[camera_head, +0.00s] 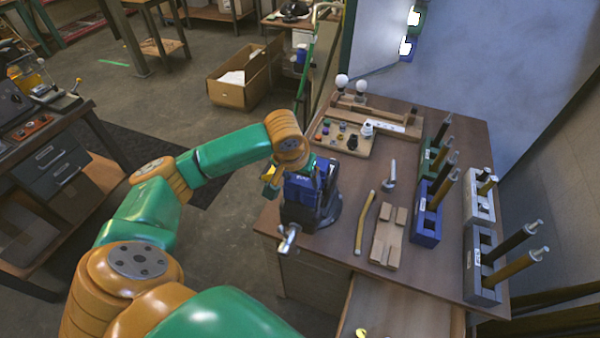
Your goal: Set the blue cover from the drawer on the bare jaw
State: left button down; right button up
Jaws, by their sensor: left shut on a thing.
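A dark blue vise (312,207) with a metal handle stands at the table's left front corner. My left arm reaches in from the left, and its wrist is over the vise. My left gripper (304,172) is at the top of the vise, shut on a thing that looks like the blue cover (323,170). The wrist hides most of the fingers and part of the jaws, so I cannot tell whether the cover touches the bare jaw. The drawer (400,312) at the table's front is pulled open, with a small yellow piece (361,332) in it. My right gripper is not in view.
On the table (334,246) are a yellow rod (365,222), a wooden block piece (388,238), a hammer-like tool (390,175) and a parts tray (340,137). Several holders with upright rods, including a blue one (426,225), line the right. An open cardboard box (232,92) stands on the floor behind.

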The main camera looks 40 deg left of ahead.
pick_arm(q)
jog(key=shift+f, duration=0.7)
jog(key=shift+c, duration=0.8)
grip_release()
jog(key=shift+o, duration=0.8)
jog(key=shift+w+f, duration=0.1)
jog(key=shift+w, duration=0.05)
